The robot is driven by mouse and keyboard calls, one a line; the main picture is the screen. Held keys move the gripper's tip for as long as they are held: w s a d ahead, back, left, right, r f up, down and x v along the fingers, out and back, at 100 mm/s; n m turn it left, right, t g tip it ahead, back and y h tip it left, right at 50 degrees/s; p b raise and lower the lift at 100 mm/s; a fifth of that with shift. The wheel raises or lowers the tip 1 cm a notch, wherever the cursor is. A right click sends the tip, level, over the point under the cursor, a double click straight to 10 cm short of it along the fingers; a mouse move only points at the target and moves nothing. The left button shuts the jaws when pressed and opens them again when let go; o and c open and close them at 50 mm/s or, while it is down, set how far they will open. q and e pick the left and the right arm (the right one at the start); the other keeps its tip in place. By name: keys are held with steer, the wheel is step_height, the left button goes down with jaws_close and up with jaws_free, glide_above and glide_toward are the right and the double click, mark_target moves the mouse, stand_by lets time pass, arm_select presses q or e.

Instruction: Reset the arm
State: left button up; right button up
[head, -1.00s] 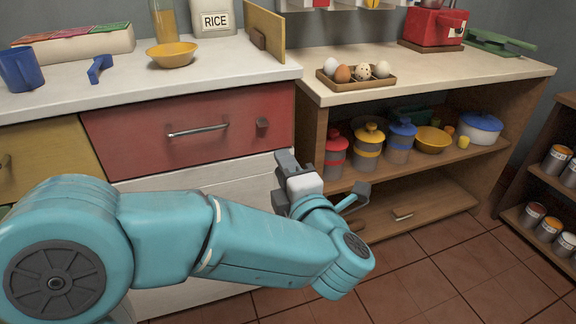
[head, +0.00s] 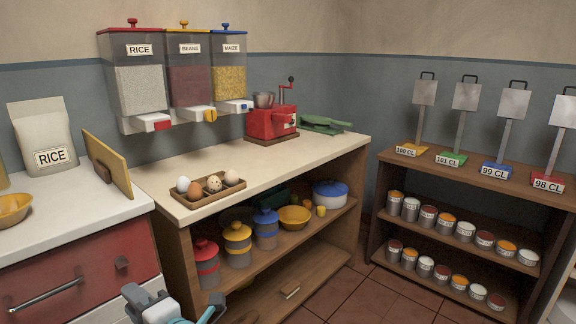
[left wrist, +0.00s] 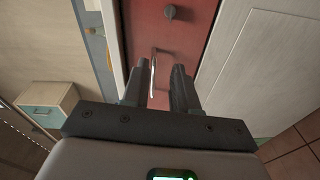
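My left gripper (head: 165,303) shows at the bottom left of the head view, in front of the red drawer and the lower shelf. In the left wrist view, its two dark fingers (left wrist: 161,88) stand apart with nothing between them. Beyond them are the red drawer front (left wrist: 183,35) and its metal handle (left wrist: 153,72). Most of my left arm lies below the head view's edge. My right gripper is in neither view.
The red drawer (head: 65,280) is shut. An egg tray (head: 208,196) sits on the counter (head: 270,160), below the dispensers (head: 190,85). Lidded jars (head: 237,245) stand on the shelf beneath. A can rack (head: 480,215) stands at the right, with open floor (head: 385,297) before it.

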arm_select(q)
steer(key=w+a+r+m+h+p, duration=0.2)
steer(key=a+m+p, duration=0.15)
steer(key=p, duration=0.75)
steer(key=s+d+f+m+g+h+p, duration=0.3)
steer(key=s+d+f+m+h+p, duration=0.45)
steer(key=f+m+h+p, duration=0.55)
steer(key=s+d+f+m+g+h+p, duration=0.1)
steer(key=s+d+f+m+g+h, duration=0.1)
steer(key=s+d+m+g, duration=0.4)
steer(key=s+d+m+h, duration=0.1)
steer(key=s+d+m, duration=0.2)
steer(key=s+d, duration=0.2)
steer(key=shift+s+d+f+h+p, duration=0.2)
steer(key=shift+s+h+p, duration=0.15)
steer(key=shift+s, duration=0.8)
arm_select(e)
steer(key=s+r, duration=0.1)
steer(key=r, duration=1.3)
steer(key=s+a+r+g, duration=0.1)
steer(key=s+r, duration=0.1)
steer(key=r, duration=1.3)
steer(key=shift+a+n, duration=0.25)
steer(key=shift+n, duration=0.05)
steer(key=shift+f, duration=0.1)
arm_select(q)
steer(key=shift+a, duration=0.2)
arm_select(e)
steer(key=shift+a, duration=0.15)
